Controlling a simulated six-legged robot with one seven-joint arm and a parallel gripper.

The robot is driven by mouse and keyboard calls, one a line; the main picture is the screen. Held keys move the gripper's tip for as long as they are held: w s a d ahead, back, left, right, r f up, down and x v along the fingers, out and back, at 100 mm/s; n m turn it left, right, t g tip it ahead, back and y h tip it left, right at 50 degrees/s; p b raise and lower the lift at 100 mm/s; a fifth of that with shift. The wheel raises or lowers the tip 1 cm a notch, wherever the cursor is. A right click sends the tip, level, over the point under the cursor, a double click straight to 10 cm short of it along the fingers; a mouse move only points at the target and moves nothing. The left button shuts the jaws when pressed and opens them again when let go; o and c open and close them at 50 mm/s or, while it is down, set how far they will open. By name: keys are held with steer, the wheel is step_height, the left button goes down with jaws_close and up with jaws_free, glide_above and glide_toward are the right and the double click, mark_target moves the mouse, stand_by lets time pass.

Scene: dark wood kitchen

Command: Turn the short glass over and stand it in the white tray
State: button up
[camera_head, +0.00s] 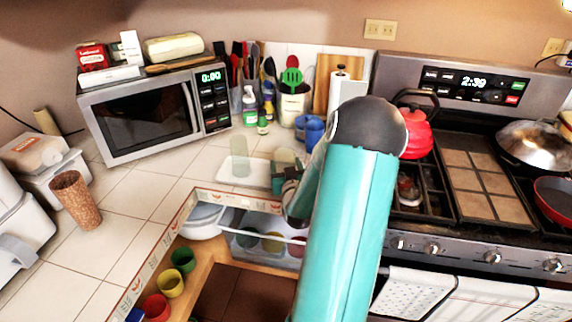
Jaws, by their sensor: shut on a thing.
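The white tray (227,178) lies on the tiled counter in front of the microwave's right side. A clear greenish glass (240,160) stands in it. My gripper (287,181) is just right of the tray, partly hidden by my arm. It is shut on another clear greenish glass, the short glass (284,162), near the tray's right edge. Whether that glass is upright or inverted is too small to tell, and I cannot tell if its lower end touches anything.
A microwave (140,115) stands behind left, with a utensil crock (292,105) and blue mugs (313,130) behind. The stove with a red kettle (417,135) is right. A cork-like tumbler (75,198) stands left; the counter between is clear.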

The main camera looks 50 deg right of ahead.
steer(key=shift+f, duration=0.6)
stand_by(0.3)
steer(key=o, duration=1.3)
